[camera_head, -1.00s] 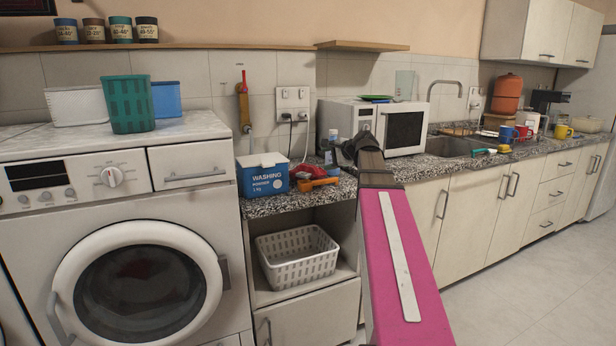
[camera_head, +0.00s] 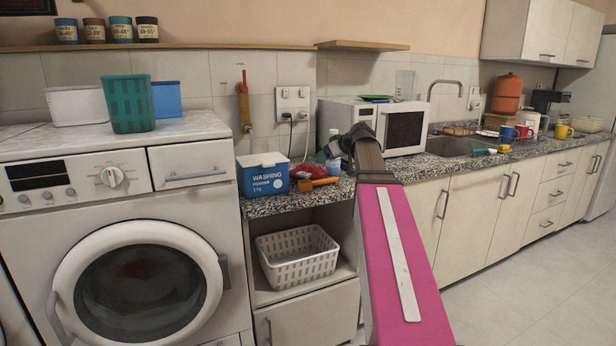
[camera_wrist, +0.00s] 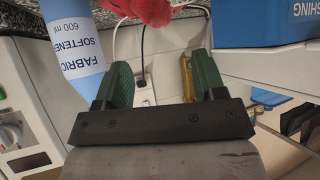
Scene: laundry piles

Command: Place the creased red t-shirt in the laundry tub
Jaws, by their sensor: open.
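A crumpled red cloth, the red t-shirt (camera_head: 320,157), lies on the speckled counter behind the orange scoop, partly hidden by my gripper. In the wrist view the red cloth (camera_wrist: 140,10) shows at the top edge, just beyond the fingertips. My gripper (camera_wrist: 163,75) is open, with two green finger pads apart and nothing between them. In the head view its fingers are largely hidden by my wrist. A white slatted basket (camera_head: 262,262) stands on the shelf below the counter. I cannot tell whether it or a container on the washing machine is the laundry tub.
A blue fabric softener bottle (camera_wrist: 75,45) stands close beside one finger. A blue washing powder box (camera_head: 262,178) and an orange scoop (camera_head: 318,184) are left of my gripper, and a microwave (camera_head: 405,128) is right. A green basket (camera_head: 130,105) stands on the washing machine.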

